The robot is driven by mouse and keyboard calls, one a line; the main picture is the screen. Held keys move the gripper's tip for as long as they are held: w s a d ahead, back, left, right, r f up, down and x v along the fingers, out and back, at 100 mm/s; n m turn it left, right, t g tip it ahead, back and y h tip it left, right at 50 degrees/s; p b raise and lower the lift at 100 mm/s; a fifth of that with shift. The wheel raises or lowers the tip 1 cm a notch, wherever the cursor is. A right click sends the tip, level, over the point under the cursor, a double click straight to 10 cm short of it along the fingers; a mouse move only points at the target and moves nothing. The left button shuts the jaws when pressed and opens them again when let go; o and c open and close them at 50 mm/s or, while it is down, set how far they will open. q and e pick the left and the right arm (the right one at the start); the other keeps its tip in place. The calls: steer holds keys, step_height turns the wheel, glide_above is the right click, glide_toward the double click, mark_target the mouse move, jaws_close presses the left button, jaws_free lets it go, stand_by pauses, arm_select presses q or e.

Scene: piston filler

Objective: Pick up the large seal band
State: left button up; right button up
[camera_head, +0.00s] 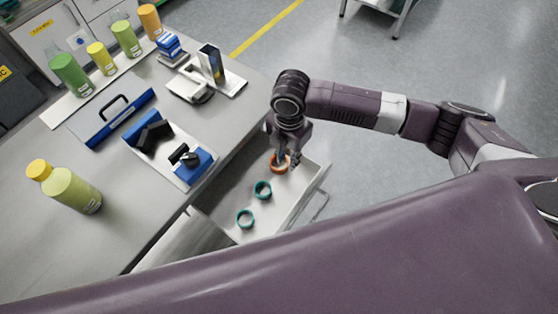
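An open drawer (225,206) below the table edge holds three ring-shaped bands. An orange band (273,170) lies at its far right end. A teal band (263,197) lies near the middle and another teal band (245,226) lies nearer the front left. The orange one looks slightly larger than the teal ones. My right gripper (287,158) points down into the drawer, with its fingers at the orange band and partly covering it. I cannot tell whether the fingers are closed on the band. My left gripper is out of view.
The grey table (95,235) beside the drawer carries a yellow-capped bottle (70,188), a blue tray (122,118) with a black handle, and blue-and-black devices (195,165). Several bottles stand at the back. The drawer's handle (317,207) sticks out on the right. Open floor lies beyond.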

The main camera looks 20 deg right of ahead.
mark_target(286, 167)
steer(key=f, duration=0.2)
steer(key=shift+w+f, duration=0.2)
steer(key=shift+f, duration=0.2)
steer(key=shift+w+f+p, duration=0.1)
steer(key=shift+f+p, duration=0.2)
steer(key=shift+f, duration=0.5)
jaws_close()
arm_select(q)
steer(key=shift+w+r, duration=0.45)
arm_select(e)
steer(key=shift+r, duration=0.15)
